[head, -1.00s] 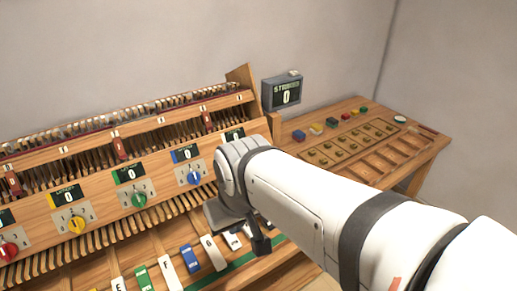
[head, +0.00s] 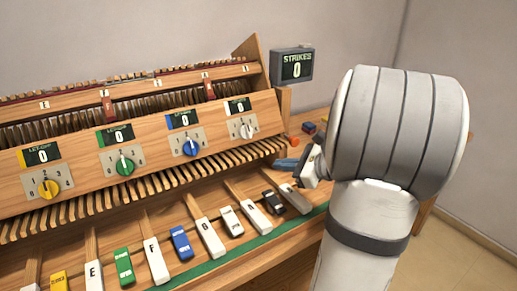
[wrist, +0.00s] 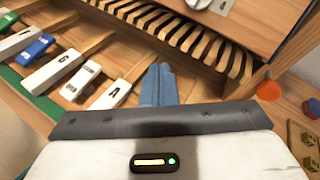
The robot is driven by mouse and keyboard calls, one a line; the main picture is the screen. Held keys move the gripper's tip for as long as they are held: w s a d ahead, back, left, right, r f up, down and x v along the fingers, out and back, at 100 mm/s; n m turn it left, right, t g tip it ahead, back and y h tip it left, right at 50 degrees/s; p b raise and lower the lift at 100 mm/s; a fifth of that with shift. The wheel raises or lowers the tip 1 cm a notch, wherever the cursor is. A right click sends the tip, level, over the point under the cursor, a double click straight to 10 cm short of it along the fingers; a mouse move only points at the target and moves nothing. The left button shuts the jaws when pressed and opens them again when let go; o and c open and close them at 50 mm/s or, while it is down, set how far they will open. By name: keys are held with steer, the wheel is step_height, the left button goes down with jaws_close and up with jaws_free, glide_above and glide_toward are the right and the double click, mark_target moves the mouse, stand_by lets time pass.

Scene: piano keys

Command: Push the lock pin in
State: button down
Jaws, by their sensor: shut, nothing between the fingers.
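My gripper (head: 284,164) is shut and empty, its blue fingers pointing left over the right end of the keyboard. In the wrist view the fingers (wrist: 159,84) hang above the wood near the white A key (wrist: 112,94). A round orange knob (wrist: 268,90), which may be the lock pin, sits at the right end of the case, to the right of the fingers and apart from them. In the head view a small orange spot (head: 291,139) shows just behind my gripper. I cannot tell how far it sticks out.
The front panel carries blue (head: 190,146), green (head: 124,166), yellow (head: 48,188) and white dials with displays reading 0. A STRIKES display (head: 292,65) also reads 0. Key levers run below the panel. A side table with small blocks (head: 308,127) stands at right, partly hidden by my arm.

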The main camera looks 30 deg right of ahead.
mark_target(296, 141)
steer(key=s+d+f+m+t+h+b, duration=0.1)
steer(key=d+m, duration=0.3)
steer(key=d, duration=0.4)
steer(key=s+d+f+m+t+h+b, duration=0.1)
steer(key=d+f+m+t+h+b, duration=0.1)
steer(key=d, duration=0.6)
steer(key=shift+s+f+m+t+h, duration=0.3)
steer(key=shift+f+m+t+h, duration=0.15)
steer(key=shift+m+t+h, duration=0.7)
steer(key=shift+w, duration=0.1)
steer(key=w, duration=0.4)
steer(key=w+a, duration=0.1)
steer(key=w, duration=0.8)
steer(key=shift+w+a+f, duration=0.2)
steer(key=shift+w+f, duration=0.05)
steer(key=shift+w, duration=0.15)
steer(key=shift+w+a+b, duration=0.15)
steer(key=shift+w+b, duration=0.2)
steer(key=shift+w, duration=1.2)
steer(key=shift+r, duration=0.2)
steer(key=shift+s, duration=0.1)
